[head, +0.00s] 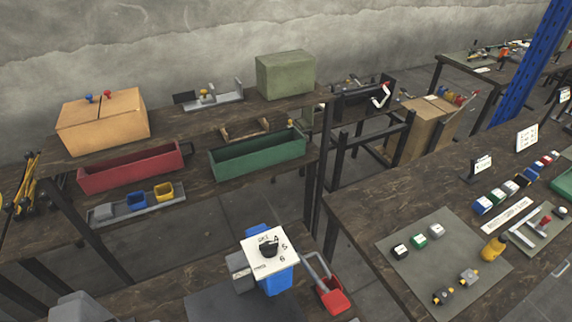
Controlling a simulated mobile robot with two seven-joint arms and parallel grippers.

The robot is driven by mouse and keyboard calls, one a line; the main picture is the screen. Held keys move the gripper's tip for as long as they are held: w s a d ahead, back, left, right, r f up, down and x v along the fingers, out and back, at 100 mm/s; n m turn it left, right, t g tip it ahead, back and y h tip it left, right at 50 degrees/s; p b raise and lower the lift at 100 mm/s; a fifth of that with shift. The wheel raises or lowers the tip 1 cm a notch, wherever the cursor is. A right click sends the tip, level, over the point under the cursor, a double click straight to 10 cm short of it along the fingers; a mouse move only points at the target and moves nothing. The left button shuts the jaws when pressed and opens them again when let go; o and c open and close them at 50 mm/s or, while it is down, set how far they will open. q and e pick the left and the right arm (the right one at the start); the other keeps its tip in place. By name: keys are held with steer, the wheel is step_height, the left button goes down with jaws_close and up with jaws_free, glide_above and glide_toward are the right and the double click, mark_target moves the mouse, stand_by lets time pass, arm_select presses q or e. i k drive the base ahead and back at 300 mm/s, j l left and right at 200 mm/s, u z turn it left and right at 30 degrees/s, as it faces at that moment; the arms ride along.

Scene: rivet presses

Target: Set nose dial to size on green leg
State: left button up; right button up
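A white square dial plate (287,262) with a black knob (268,249) sits on top of a blue press body (277,284) at the bottom middle of the head view. Numbers that look like 4, 5 and 6 stand around the knob. Its exact setting is too small to tell. A lever with a red end (333,297) is at its right. I cannot make out a green leg or a size marked on one. Neither of my grippers can be made out in this view.
A rear bench holds a red bin (130,172), a green bin (258,157) and a cardboard box (103,121). A blue post (532,65) stands right.

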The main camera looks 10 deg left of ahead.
mark_target(269, 249)
steer(key=k+j+u, duration=0.15)
steer(key=k+j, duration=0.65)
steer(key=l+u, duration=0.45)
steer(key=l, duration=0.15)
steer(key=l+u, duration=0.4)
steer(key=l, duration=0.3)
steer(key=i+j+z, duration=0.1)
steer(key=z, duration=0.3)
steer(key=i, duration=0.1)
